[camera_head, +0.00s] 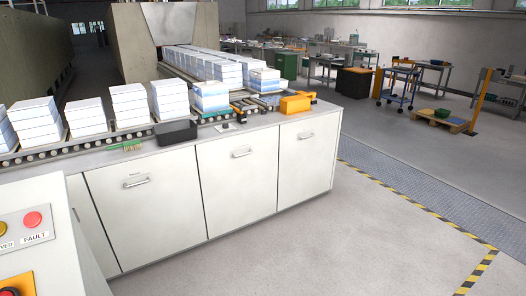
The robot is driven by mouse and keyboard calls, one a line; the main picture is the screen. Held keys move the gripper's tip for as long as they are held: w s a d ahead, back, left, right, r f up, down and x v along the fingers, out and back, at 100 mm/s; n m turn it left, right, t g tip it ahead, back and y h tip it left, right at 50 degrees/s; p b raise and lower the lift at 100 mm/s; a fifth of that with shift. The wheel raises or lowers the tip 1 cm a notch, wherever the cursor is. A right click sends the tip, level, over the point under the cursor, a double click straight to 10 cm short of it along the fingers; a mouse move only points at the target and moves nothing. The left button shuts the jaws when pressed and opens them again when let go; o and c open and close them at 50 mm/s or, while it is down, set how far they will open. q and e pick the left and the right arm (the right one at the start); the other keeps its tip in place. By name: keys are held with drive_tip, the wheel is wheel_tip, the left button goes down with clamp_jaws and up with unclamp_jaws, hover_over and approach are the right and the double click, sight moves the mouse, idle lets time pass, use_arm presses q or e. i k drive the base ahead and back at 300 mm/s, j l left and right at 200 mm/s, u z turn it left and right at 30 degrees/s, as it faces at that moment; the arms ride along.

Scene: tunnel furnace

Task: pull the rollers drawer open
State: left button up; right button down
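A long pale bench front has three wide panels with bar handles: a left one (145,222), a middle one (238,183) and a right one (307,156). Their handles are the left handle (137,183), the middle handle (242,154) and the right handle (305,136). All three fronts look shut, flush with the bench. No readable label tells which is the rollers drawer. Neither of my grippers shows in the head view.
Stacks of white-and-blue blocks (128,104) line a roller conveyor (70,147) on the bench. A dark box (176,132), green sticks (127,147) and an orange case (297,103) lie on the top. A control panel (28,229) stands lower left. The floor (330,240) before the bench is clear.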

sight(238, 173)
drive_tip(key=i+l+z, duration=0.15)
drive_tip(key=i, duration=0.7)
drive_tip(key=i+l+z, duration=0.1)
drive_tip(key=i, duration=0.75)
